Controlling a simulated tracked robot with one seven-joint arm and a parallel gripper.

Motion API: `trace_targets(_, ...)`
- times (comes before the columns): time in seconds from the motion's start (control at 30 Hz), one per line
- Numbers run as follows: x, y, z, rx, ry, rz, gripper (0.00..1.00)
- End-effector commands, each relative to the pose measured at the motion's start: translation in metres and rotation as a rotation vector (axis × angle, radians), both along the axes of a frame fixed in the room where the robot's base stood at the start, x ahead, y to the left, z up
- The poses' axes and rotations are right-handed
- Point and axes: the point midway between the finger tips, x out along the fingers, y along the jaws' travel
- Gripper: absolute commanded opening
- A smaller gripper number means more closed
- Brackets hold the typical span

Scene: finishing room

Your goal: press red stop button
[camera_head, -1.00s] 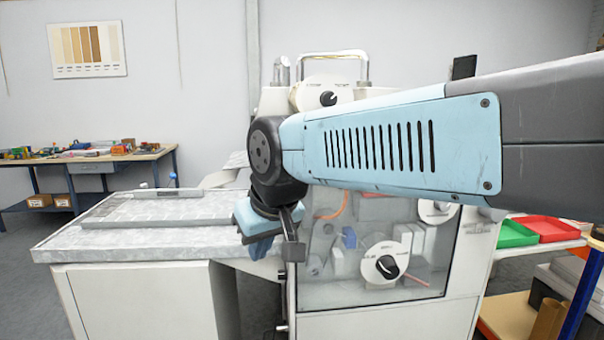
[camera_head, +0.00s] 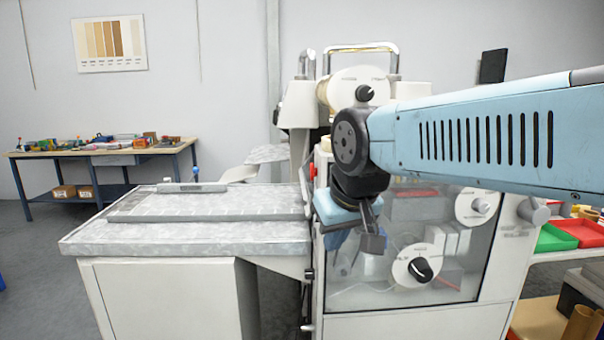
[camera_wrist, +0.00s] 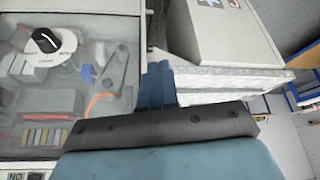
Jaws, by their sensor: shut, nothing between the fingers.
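A small red knob-like part (camera_head: 312,171), which looks like the stop button, shows at the upper left edge of the white machine (camera_head: 420,322) in the head view. It is partly cut off by the machine's edge, and its face is hard to make out. My gripper (camera_head: 338,240) hangs below and to the right of it, in front of the machine's clear panel, pointing down. In the wrist view the blue fingers of my gripper (camera_wrist: 157,80) are together and empty. The red part cannot be made out in the wrist view.
A grey-topped table (camera_head: 210,234) adjoins the machine on the left. White dials (camera_head: 417,265) sit on the clear panel (camera_head: 375,290). Green (camera_head: 552,238) and red (camera_head: 580,231) trays stand at right. A workbench (camera_head: 100,154) is at the back left, with open floor before it.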

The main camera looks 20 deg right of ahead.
Motion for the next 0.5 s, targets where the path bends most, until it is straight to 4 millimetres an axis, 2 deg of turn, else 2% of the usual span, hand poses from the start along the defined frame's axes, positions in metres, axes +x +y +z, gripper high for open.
trace_targets(0.17, 0.022, 0.0, 0.003, -0.091, 0.088, -0.007, 0.0)
trace_targets(0.5, 0.098, -0.011, 0.017, -0.395, 0.234, -0.06, 0.0)
